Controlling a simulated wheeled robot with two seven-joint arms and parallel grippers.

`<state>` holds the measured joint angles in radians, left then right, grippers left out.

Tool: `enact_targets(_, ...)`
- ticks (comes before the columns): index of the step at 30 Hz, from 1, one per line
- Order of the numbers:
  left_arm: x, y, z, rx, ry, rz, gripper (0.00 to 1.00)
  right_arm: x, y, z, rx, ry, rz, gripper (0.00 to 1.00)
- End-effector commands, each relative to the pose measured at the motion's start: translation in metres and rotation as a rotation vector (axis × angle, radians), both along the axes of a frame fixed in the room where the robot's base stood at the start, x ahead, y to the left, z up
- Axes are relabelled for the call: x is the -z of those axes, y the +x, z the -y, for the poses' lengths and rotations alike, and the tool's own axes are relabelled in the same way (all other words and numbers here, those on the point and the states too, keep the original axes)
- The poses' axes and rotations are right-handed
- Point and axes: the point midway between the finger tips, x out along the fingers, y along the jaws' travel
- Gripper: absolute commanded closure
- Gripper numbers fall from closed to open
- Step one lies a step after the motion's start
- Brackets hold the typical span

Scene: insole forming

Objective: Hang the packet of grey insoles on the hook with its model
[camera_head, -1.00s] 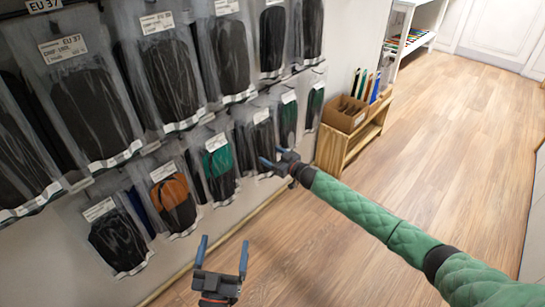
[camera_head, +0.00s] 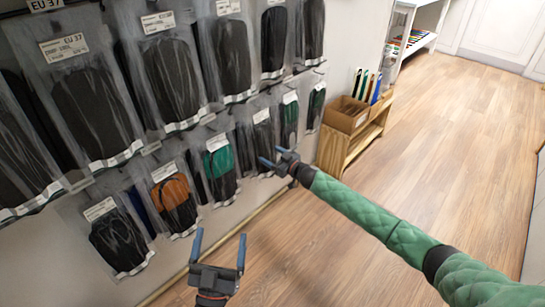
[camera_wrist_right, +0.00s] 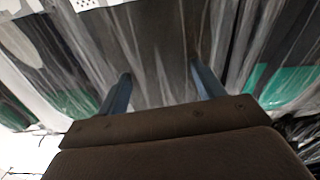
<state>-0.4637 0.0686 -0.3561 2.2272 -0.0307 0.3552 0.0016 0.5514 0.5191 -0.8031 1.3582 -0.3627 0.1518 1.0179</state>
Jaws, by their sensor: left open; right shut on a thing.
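My right gripper (camera_head: 276,160) is at the lower row of hanging packets, at its right part. It is shut on a packet of dark grey insoles (camera_head: 263,132) that hangs in line with the row. In the right wrist view the fingers (camera_wrist_right: 160,92) stand on either side of the grey packet (camera_wrist_right: 150,45), in clear plastic. Whether its top is on a hook cannot be seen. My left gripper (camera_head: 219,248) is open and empty, low in front of the wall, below the lower row.
A packet with green insoles (camera_head: 219,172) hangs left of the held one, another green one (camera_head: 289,125) right of it. An orange one (camera_head: 174,202) hangs further left. Larger EU 37 packets (camera_head: 88,105) fill the upper row. A wooden shelf (camera_head: 350,145) stands right; the floor is clear.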

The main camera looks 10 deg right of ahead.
Motion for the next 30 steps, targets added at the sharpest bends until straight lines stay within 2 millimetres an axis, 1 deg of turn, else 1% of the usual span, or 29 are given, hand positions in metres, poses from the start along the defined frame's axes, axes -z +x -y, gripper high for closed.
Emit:
enact_targets(2,-0.002,-0.001,0.000,0.000,-0.002,0.004,0.12,0.002,0.003,-0.003,0.000,0.001,-0.001,0.57)
enact_targets(8,0.005,0.000,0.001,0.001,0.002,-0.013,0.12,0.006,0.008,-0.006,0.000,0.000,0.001,0.57)
enact_targets(19,0.028,0.002,0.002,0.003,0.018,-0.075,0.12,0.006,0.008,-0.007,0.000,0.001,0.000,0.57)
enact_targets(30,0.036,0.005,0.003,0.005,0.026,-0.111,0.12,0.007,0.009,-0.008,0.000,0.001,0.000,0.57)
